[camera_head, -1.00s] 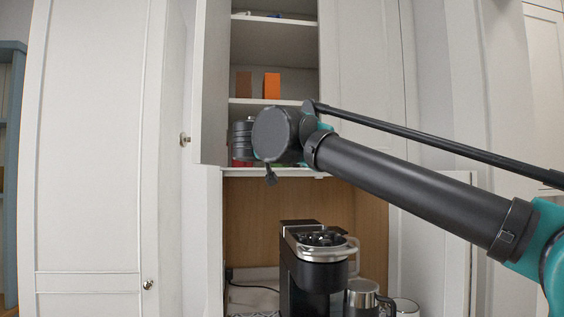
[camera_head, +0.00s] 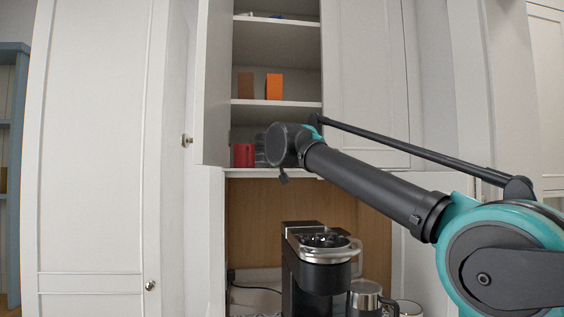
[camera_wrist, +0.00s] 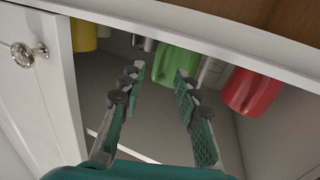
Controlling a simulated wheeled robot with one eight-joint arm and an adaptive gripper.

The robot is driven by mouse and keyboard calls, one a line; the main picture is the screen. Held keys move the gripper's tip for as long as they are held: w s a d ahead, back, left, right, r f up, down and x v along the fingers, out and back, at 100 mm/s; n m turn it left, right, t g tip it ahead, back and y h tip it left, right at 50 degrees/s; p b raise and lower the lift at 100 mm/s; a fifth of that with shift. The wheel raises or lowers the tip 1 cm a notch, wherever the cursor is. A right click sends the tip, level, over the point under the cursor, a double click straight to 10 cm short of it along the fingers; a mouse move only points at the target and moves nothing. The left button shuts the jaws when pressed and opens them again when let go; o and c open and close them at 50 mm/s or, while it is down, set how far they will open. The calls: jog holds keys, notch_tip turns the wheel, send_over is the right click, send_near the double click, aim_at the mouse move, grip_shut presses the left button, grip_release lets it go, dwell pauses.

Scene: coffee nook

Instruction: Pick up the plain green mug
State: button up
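The green mug (camera_wrist: 176,62) shows in the wrist view at the top middle, on the cupboard shelf. No pattern shows on the part in view. My gripper (camera_wrist: 161,73) is open, its two fingers spread, pointing toward the green mug. The mug appears just beyond and between the fingertips, and nothing is held. I cannot tell whether a finger touches it. In the head view the green mug is hidden, and my gripper is mostly hidden behind my wrist at the lower cupboard shelf.
A red mug (camera_wrist: 251,92) stands beside the green one, also seen in the head view (camera_head: 244,155). A yellow mug (camera_wrist: 84,35) is on the other side. A white door with a knob (camera_wrist: 29,53) is close. A coffee machine (camera_head: 318,270) stands below.

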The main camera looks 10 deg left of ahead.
jog(key=w, duration=0.4)
jog(key=shift+w+d+f, duration=0.15)
jog(key=shift+w+d, duration=0.1)
jog(key=shift+d, duration=0.1)
jog(key=shift+c, duration=0.3)
grip_shut()
